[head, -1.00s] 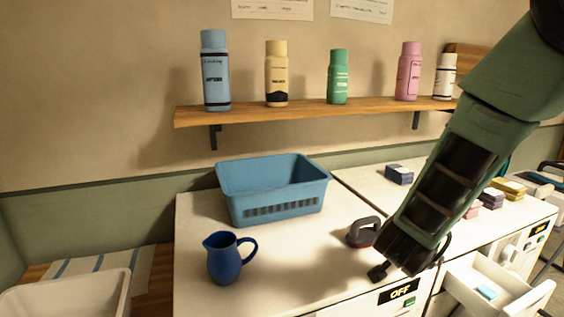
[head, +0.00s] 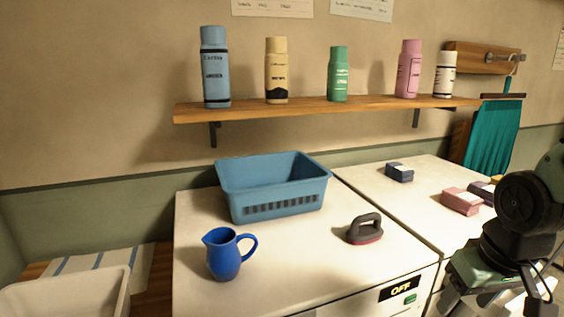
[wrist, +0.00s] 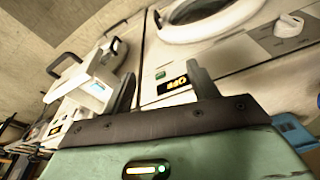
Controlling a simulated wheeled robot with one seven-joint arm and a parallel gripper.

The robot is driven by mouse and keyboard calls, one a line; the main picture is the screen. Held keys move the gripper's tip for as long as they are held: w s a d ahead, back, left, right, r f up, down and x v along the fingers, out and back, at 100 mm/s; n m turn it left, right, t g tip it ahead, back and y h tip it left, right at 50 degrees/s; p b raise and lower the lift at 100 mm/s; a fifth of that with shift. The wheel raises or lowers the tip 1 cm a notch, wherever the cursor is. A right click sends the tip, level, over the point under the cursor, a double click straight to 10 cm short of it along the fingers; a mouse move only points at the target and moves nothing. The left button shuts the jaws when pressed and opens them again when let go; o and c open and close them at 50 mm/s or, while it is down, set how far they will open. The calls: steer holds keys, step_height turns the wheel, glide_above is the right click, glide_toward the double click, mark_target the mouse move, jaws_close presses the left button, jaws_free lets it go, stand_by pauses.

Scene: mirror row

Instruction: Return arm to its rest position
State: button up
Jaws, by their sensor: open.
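My arm is folded at the right edge of the head view, in front of the right-hand machine top. My gripper's fingertips are not clear in the head view. In the wrist view my gripper (wrist: 163,92) shows two grey fingers spread apart, with nothing between them. Beyond the fingers are the white fronts of the machines (wrist: 232,55), one with a round door and a small lit display. An open white drawer (wrist: 85,85) shows left of the fingers.
The left machine top (head: 290,245) holds a blue basket (head: 275,210), a blue jug (head: 225,255) and a dark iron-like tool (head: 365,229). Small boxes (head: 460,201) lie on the right top. Several bottles stand on the wall shelf (head: 300,110). A teal cloth (head: 494,135) hangs at right.

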steer(key=s+a+f+n+g+b, duration=0.1)
steer(key=s+a+f+n+b, duration=0.2)
steer(key=s+a, duration=0.3)
steer(key=s+a+f+n+g+b, duration=0.1)
steer(key=s+a+f+n+b, duration=0.2)
steer(key=a, duration=0.6)
steer(key=s+f+b, duration=0.1)
steer(key=s+b, duration=0.1)
steer(key=s, duration=0.1)
steer(key=shift+s+a+n, duration=0.2)
steer(key=shift+a+n, duration=0.2)
steer(key=shift+f, duration=0.1)
